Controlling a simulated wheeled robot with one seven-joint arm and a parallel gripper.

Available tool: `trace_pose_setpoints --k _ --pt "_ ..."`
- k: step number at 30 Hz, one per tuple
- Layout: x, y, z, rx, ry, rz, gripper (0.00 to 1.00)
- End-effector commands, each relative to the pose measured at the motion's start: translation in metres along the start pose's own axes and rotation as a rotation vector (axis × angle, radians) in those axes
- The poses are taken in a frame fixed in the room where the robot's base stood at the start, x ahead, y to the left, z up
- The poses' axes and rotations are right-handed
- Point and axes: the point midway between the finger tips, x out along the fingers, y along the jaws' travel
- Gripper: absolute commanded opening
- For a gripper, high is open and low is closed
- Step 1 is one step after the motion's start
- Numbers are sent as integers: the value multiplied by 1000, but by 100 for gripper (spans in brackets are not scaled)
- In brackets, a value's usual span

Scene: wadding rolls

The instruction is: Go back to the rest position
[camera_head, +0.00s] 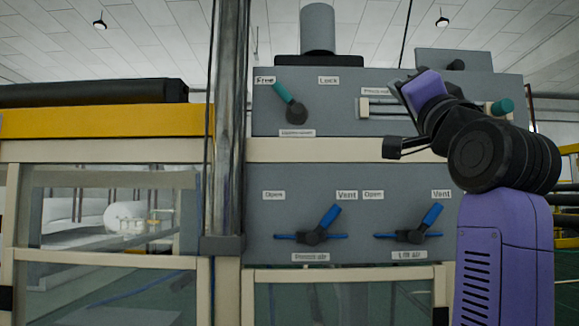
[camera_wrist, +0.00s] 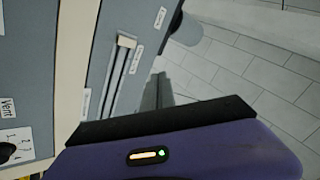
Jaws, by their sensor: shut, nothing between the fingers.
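My gripper (camera_wrist: 157,92) shows in the wrist view as dark fingers close together beyond the black edge and purple hand with a lit indicator. It is shut and empty. In the head view my arm is folded at the right, its purple wrist part raised in front of the grey panel (camera_head: 350,190). The fingertips are hard to make out there. In the wrist view the panel (camera_wrist: 40,60) lies tilted at the left, with no visible contact with my fingers.
A teal-handled lever (camera_head: 290,101) points to the upper left, nearer "Free". Two blue-handled valves (camera_head: 320,228) (camera_head: 420,226) slant towards "Vent". A metal post (camera_head: 229,130) and a yellow-topped framed machine (camera_head: 110,122) stand left. Tiled surface fills the wrist view's right.

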Motion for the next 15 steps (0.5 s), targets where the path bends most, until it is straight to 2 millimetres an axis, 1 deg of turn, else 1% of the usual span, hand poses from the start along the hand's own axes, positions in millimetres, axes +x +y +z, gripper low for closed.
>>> trace_pose_setpoints --k 1,3,5,6,8,9,11,12,14,15 --pt "-12 23 16 -42 4 12 0" --pt "-29 48 34 -103 15 20 0" --pt "-44 68 48 -154 21 26 0" --pt "-56 81 58 -186 24 30 0" --pt "-74 99 72 -235 26 37 0" --pt "-86 111 81 -266 26 42 0" --pt "-106 128 94 -312 27 49 0" --pt "-119 139 102 -343 26 54 0" --pt "-141 155 114 -387 23 62 0" --pt "-156 165 122 -416 19 67 0"
